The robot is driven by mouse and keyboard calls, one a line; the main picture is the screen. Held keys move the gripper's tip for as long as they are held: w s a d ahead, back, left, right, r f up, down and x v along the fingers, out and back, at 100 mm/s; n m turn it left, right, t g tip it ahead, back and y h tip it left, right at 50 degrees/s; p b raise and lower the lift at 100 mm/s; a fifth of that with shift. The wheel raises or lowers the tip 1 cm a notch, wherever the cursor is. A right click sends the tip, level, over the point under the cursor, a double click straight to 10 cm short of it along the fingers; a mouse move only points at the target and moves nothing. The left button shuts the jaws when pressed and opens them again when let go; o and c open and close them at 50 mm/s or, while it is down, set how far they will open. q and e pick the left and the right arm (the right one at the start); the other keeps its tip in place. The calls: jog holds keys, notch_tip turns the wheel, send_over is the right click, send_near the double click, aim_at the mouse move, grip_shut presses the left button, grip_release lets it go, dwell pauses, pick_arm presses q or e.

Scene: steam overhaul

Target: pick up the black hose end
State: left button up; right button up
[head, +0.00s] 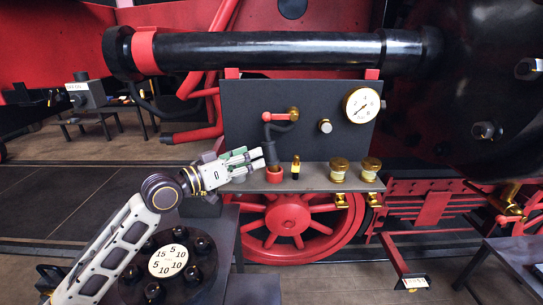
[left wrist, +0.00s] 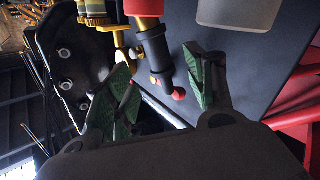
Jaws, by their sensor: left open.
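The black hose end (head: 270,152) stands nearly upright over a red cup (head: 274,175) on the shelf, in front of the dark panel. In the left wrist view, which looks turned over, the black hose end (left wrist: 157,55) shows between and beyond the open fingers (left wrist: 160,68), with the red cup (left wrist: 144,7) at the top. I cannot tell whether a finger touches it. My right gripper is not in view.
A round gauge (head: 362,105) is on the panel. A dark table with a numbered dial (head: 168,261) stands below my left arm.

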aim_at(265, 150)
pick_arm(q)
jog(key=shift+w+d+r, duration=0.1)
jog(key=shift+w+d, duration=0.2)
jog(key=shift+d, duration=0.05)
jog(key=shift+w+d, duration=0.4)
jog(key=shift+d, duration=0.1)
jog(key=shift+w+d, duration=0.2)
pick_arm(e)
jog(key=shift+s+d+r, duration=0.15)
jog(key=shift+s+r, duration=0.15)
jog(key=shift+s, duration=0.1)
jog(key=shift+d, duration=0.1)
pick_arm(q)
jog(key=shift+p+x, duration=0.95)
jog(key=shift+x, duration=1.65)
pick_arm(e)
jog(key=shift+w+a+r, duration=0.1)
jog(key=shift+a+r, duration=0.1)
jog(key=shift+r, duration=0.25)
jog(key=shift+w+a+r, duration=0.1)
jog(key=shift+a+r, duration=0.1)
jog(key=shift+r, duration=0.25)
